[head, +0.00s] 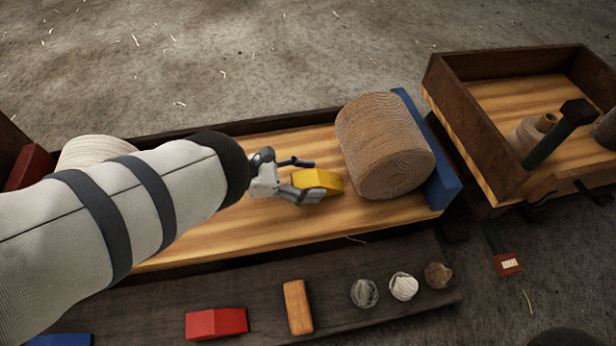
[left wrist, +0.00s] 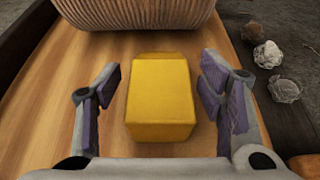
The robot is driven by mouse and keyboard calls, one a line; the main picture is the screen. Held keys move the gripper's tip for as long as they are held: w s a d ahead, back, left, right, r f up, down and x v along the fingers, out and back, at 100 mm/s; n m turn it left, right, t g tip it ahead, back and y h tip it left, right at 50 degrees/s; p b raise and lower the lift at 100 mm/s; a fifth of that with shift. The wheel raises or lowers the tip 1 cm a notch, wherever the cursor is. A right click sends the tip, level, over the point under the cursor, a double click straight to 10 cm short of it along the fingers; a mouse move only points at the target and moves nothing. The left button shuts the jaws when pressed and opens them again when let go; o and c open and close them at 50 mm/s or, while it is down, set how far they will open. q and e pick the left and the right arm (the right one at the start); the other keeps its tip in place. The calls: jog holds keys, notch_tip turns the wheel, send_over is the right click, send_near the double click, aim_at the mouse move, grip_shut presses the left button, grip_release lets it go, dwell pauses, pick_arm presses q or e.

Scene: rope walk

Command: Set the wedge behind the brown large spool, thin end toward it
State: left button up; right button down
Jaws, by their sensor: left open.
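The brown large spool (head: 382,146) lies on its side at the right end of the wooden bed (head: 240,220), close to a blue end board (head: 428,150). A yellow wedge (head: 318,182) sits on the bed just left of the spool, with a small gap. In the left wrist view the wedge (left wrist: 160,103) shows its tall end toward me and its lower, thin end toward the spool (left wrist: 150,12). My left gripper (head: 300,178) is open, its fingers on either side of the wedge, apart from it in the wrist view (left wrist: 163,95). My right gripper is not in view.
A pale spool (head: 92,150) lies at the bed's left, partly behind my arm. A front plank (head: 260,300) holds a red block (head: 216,323), an orange-brown block (head: 298,307) and several small balls (head: 404,286). Another cart (head: 480,150) stands at right.

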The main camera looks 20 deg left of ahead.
pick_arm(q)
jog(key=shift+s+a+r+p, duration=0.1)
jog(key=shift+a+r+p, duration=0.1)
jog(key=shift+r+p, duration=0.15)
jog(key=p+v, duration=0.4)
jog(key=v, duration=0.7)
jog(key=shift+s, duration=0.1)
jog(key=shift+s+a, duration=0.15)
